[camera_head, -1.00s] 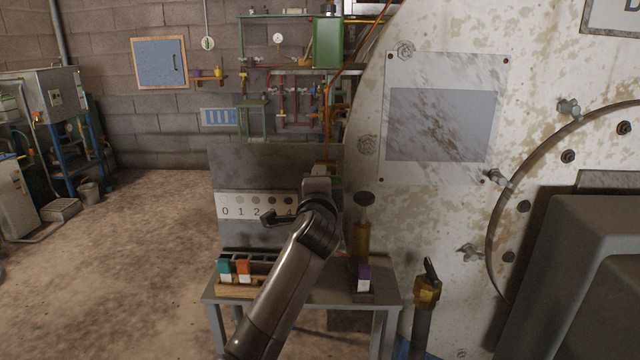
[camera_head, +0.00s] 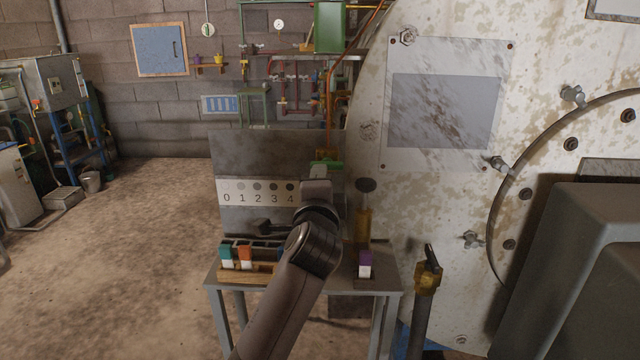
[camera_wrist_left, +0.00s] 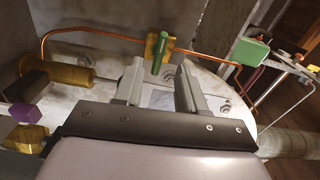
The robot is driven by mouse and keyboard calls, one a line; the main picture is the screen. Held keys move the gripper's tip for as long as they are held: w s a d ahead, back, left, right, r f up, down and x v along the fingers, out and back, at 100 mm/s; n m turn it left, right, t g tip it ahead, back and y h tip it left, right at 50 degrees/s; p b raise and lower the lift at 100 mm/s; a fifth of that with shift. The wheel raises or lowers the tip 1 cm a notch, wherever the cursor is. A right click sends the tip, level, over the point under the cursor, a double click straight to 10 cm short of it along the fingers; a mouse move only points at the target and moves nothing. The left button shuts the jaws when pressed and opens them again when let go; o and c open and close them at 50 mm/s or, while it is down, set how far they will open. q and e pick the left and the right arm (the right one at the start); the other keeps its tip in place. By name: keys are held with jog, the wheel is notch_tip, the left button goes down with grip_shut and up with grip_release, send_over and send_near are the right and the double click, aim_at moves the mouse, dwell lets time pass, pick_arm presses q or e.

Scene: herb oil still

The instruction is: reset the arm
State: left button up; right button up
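My left arm comes up from the bottom middle of the head view, in front of the small table and the numbered board. Its wrist (camera_head: 316,187) is over the board's right part; the fingers cannot be made out there. In the left wrist view my left gripper (camera_wrist_left: 158,76) is open, its two fingers apart with nothing between them. Beyond the fingertips, apart from them, is a brass fitting with a green handle (camera_wrist_left: 163,50). My right gripper is in neither view.
The small grey table (camera_head: 345,287) carries colour-capped bottles, including a purple-capped one (camera_head: 365,263), beside the numbered board (camera_head: 232,150). The large white vessel (camera_head: 372,100) fills the right. A brass-topped post (camera_head: 426,275) stands close by. Open floor (camera_head: 150,240) lies left.

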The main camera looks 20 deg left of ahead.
pick_arm(q)
jog(key=s+f+n+g+h+p, duration=0.15)
jog(key=s+f, duration=0.35)
jog(key=f, duration=0.6)
jog(key=s+f+n+g+h, duration=0.25)
jog(key=s+f, duration=0.35)
jog(key=f, duration=0.5)
jog(key=s+f+n+g+h, duration=0.1)
jog(key=s+f+n, duration=0.3)
jog(key=s, duration=0.7)
jog(key=s+f+n+g+h+p, duration=0.1)
jog(key=s+f+n+g+h, duration=0.1)
jog(key=s+f, duration=0.6)
jog(key=s+n, duration=0.1)
jog(key=s, duration=0.2)
jog(key=shift+s+a+f+n, duration=0.2)
jog(key=shift+a+f+n, duration=0.1)
jog(key=shift+a+n, duration=0.1)
